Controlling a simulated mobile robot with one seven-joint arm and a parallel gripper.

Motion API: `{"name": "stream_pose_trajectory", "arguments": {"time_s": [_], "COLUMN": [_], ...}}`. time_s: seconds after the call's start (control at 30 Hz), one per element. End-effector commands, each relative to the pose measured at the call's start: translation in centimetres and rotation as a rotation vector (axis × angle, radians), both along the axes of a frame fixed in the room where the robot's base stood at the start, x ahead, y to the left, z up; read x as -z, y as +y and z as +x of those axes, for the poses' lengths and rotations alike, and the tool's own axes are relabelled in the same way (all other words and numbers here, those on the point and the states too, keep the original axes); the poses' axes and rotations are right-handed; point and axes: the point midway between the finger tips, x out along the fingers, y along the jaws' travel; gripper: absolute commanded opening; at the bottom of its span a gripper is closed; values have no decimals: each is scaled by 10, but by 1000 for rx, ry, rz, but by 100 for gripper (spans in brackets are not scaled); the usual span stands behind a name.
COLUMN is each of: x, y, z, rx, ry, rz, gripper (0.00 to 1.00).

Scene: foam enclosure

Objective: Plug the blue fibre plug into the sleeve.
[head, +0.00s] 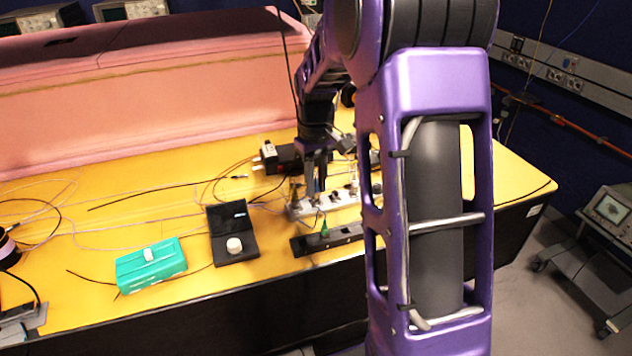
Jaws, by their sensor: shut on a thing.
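My gripper (316,186) points down over the yellow bench, right of the picture's middle. Its fingers are shut on a small dark bluish piece, apparently the blue fibre plug, mostly hidden between them. The fingertips are just above or beside a pale block (340,199) with several small fittings on top. I cannot tell which fitting is the sleeve, nor whether the plug touches it. A green plug (325,231) stands upright in a black rail (345,235) in front of the pale block.
A black open box (233,234) with a white knob and a teal box (151,265) stand to the left. Loose thin cables lie over the yellow bench (80,230). A pink foam wall (140,90) runs behind. My purple arm hides the bench at right.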

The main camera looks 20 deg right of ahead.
Motion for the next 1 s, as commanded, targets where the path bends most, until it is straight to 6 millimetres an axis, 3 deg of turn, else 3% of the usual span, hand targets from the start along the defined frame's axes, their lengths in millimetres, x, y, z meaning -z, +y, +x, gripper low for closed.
{"name": "stream_pose_trajectory", "arguments": {"time_s": [0.33, 0.37, 0.53, 0.83, 1.0], "x": [8, 7, 7, 5, -11], "y": [0, 0, 0, 0, 0], "z": [0, 0, 0, 0, 1], "rx": [0, 0, 0, 0, 0], "ry": [0, 0, 0, 0, -3], "rz": [0, 0, 0, 0, 0], "gripper": [0, 29, 58, 58, 58]}}
